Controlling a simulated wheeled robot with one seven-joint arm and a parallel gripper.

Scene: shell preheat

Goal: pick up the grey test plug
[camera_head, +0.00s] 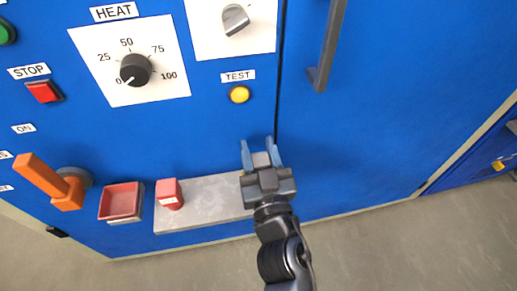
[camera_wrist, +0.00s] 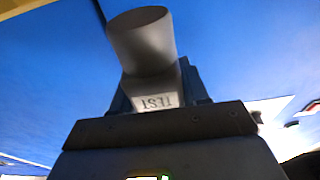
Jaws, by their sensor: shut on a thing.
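The grey test plug (camera_wrist: 145,50) stands between the fingers of my gripper in the wrist view. Its round grey end points up and its pale base carries the letters TEST, seen upside down. In the head view, my gripper (camera_head: 262,152) is at the right end of a grey shelf, in front of the blue cabinet. A bit of the grey plug shows between its two blue-grey fingers (camera_wrist: 158,95), which are shut on it. The plug's lower part is hidden by the gripper, and I cannot tell whether it touches the shelf.
A red tray (camera_head: 121,201) and an orange lever (camera_head: 50,183) are to the left. The HEAT dial (camera_head: 135,70), yellow TEST button (camera_head: 239,94) and a vertical door handle (camera_head: 327,45) are above.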

